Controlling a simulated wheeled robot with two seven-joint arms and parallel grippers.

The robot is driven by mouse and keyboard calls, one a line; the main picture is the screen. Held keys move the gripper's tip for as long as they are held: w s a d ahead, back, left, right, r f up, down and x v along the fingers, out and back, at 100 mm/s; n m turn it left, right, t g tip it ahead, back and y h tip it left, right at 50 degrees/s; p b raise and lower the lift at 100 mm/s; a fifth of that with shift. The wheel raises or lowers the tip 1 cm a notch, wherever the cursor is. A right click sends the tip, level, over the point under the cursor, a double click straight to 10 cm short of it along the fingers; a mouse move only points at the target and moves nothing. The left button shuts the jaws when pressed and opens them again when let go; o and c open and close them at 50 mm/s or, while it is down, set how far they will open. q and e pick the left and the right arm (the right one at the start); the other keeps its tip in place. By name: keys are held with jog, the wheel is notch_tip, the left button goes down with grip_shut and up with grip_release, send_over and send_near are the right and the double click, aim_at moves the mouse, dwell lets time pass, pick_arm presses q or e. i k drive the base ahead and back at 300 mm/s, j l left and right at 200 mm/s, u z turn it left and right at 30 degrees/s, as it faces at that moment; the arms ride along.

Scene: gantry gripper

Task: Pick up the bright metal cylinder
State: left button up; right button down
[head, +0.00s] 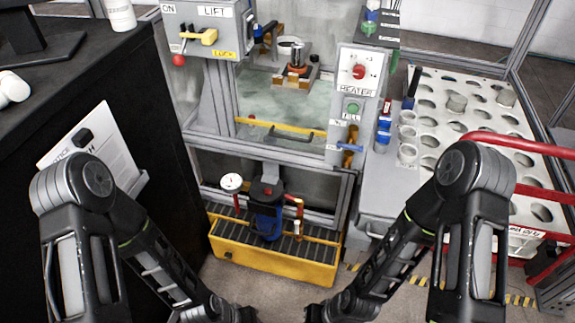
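A row of pale, open-topped cylinders (407,155) stands along the rack's left side. I cannot tell for sure which of these is the bright metal cylinder. Both of my arms reach down to the bottom edge of the head view. My grippers are cut off below the picture, far from the rack.
The white perforated rack (485,124) has a red tubular rail (530,146) across its front right. A machine with a heater panel (356,72) and a lift box (207,28) stands in the middle. A yellow grated tray (318,272) lies below. A black cabinet (100,75) is at left.

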aim_at(297, 49)
jog(key=j+z, duration=0.1)
jog(key=z, duration=0.3)
jog(key=i+j+z, duration=0.1)
jog(key=z, duration=0.3)
jog(key=j+z, duration=0.2)
jog(key=z, duration=0.15)
jog(key=j+z, duration=0.15)
jog(key=z, duration=0.25)
